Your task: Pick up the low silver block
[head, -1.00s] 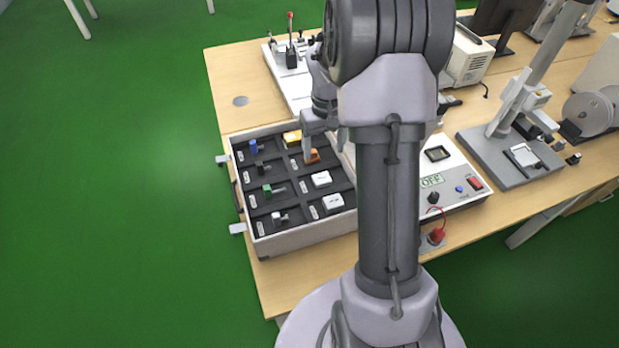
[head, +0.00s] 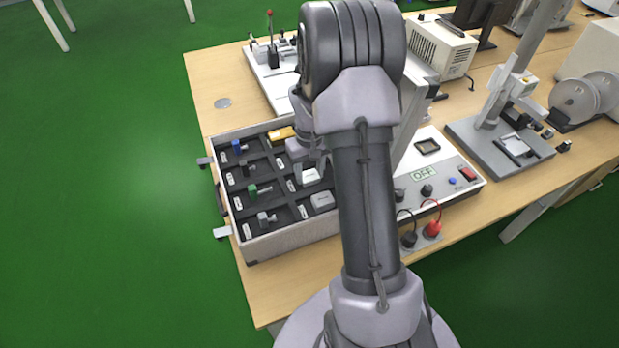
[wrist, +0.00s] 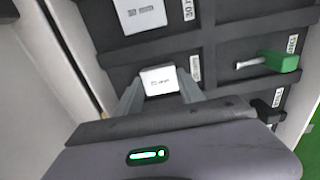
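Two pale silver-white blocks lie in the right column of the case's compartments. The one beneath my gripper (head: 310,176) also shows in the wrist view (wrist: 160,80), with dark print on top. The other block (head: 322,200) lies in the front compartment and looks larger in the wrist view (wrist: 140,14), beside a "30" label. My gripper (wrist: 159,82) is open, pointing down, with one finger on each side of the first block. A narrow gap seems to remain; I cannot tell whether a finger touches. My arm partly hides this spot in the head view.
The open case (head: 290,241) has dark dividers and upright walls close around the blocks. A green-handled piece (head: 258,190), a blue-handled one (head: 237,146) and a yellow block (head: 281,134) occupy other compartments. A control box (head: 440,180) with plugged cables stands right of the case.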

